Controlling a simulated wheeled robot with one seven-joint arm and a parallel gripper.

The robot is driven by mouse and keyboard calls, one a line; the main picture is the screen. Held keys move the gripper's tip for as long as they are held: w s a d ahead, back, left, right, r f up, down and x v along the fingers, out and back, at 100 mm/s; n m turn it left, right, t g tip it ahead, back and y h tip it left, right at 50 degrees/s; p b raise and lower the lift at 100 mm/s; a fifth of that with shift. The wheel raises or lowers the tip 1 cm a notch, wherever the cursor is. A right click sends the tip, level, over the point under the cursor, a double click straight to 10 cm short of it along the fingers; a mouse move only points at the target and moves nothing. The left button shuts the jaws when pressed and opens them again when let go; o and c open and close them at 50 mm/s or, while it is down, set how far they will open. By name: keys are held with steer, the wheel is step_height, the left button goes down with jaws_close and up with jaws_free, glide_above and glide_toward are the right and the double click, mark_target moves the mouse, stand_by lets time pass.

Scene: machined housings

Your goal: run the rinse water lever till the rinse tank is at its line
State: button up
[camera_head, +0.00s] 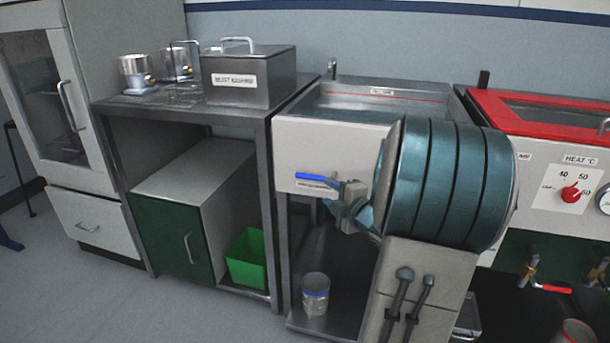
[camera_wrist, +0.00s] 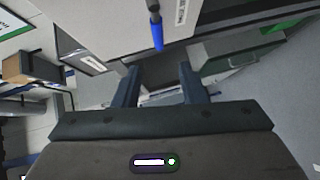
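The rinse tank (camera_head: 290,135) is a pale-fronted sink with a labelled back wall. A thin red line runs along its inner wall, and greyish water seems to lie below it; the exact level is hard to read. The blue rinse water lever (camera_head: 315,178) points left from a valve on the tank front, above a small label. In the wrist view the lever (camera_wrist: 157,35) shows just beyond the fingers, roughly in line with their gap. My gripper (camera_wrist: 160,70) is open, with nothing between the fingers. In the head view my arm mostly hides it, near the valve.
To the right stands a red-topped heated tank (camera_head: 500,105) with a dial. To the left is a steel bench with a lidded metal box (camera_head: 250,78) and metal cups.

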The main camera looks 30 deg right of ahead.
mark_target(307, 178)
steer(key=w+b, duration=0.1)
steer(key=w, duration=0.3)
steer(key=w+f+b, duration=0.1)
steer(key=w, duration=0.4)
steer(key=w+b, duration=0.1)
steer(key=w, duration=0.3)
steer(key=shift+w+d+f, duration=0.3)
steer(key=shift+f, duration=0.1)
jaws_close()
